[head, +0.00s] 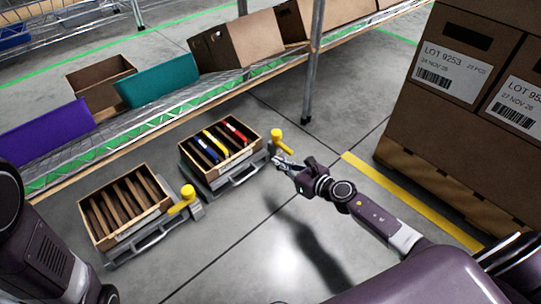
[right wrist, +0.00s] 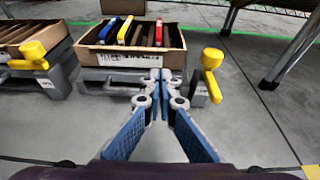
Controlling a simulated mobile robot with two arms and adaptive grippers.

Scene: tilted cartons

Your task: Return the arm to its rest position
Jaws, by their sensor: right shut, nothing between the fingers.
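My right arm (head: 385,220) reaches from the lower right into the middle of the head view. Its gripper (head: 278,162) is shut and empty, beside a yellow-handled lever (head: 277,138) at the right end of a tilted carton (head: 246,151). In the right wrist view the gripper (right wrist: 160,78) has its blue-padded fingers brought together in front of that carton (right wrist: 101,56). The carton holds a blue, a yellow and a red item between dividers. My left gripper is not in view.
A second divided carton (head: 92,225) with a yellow lever (head: 187,193) sits on a stand to the left. A shelf (head: 150,125) with purple, teal and brown bins runs behind. Stacked large cartons (head: 428,130) stand at right on a pallet. The floor in front is clear.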

